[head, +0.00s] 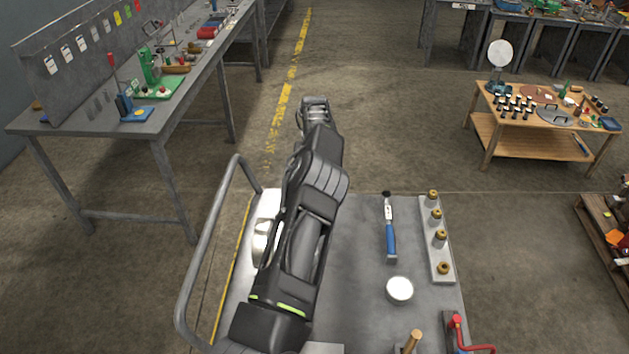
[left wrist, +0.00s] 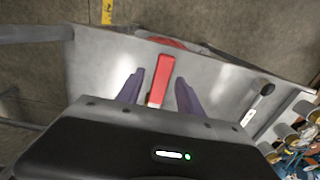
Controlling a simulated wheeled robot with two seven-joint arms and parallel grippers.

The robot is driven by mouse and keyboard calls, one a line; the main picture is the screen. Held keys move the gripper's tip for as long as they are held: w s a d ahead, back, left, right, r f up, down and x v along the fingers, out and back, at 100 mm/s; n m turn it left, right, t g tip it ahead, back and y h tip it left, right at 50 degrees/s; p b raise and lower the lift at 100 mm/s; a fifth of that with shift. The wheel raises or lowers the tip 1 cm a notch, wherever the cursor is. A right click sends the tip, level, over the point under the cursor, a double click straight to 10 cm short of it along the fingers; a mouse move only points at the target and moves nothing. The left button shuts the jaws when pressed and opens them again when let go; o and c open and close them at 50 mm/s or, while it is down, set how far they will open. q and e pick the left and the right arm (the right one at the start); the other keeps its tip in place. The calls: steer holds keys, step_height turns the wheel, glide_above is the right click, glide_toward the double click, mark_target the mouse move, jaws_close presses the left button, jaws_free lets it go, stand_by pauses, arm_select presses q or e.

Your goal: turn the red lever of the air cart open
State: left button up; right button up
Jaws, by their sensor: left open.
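The red lever (left wrist: 162,82) shows in the left wrist view as a straight bar above a grey metal surface. My left gripper (left wrist: 160,78) is open, with one dark finger on each side of the lever and a visible gap to each. I cannot tell whether the fingers are level with it in depth. In the head view my left gripper (head: 316,104) is at the far end of my arm, beyond the grey cart top (head: 350,290). The lever is hidden there. My right gripper is in neither view.
The cart carries a blue-handled brush (head: 390,235), a white round lid (head: 399,289), a strip with brass fittings (head: 438,240) and a red-handled tool (head: 468,338). A bent grey rail (head: 208,250) runs along its left side. A workbench (head: 150,125) stands at left.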

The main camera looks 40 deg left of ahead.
arm_select(q)
steer(key=shift+r, duration=0.3)
step_height(320, 180, up, 4)
steer(key=shift+b, duration=0.3)
step_height(320, 180, up, 3)
steer(key=shift+r+p, duration=0.1)
steer(key=shift+p, duration=0.75)
steer(key=shift+s+d+f, duration=0.1)
steer(key=shift+f, duration=0.1)
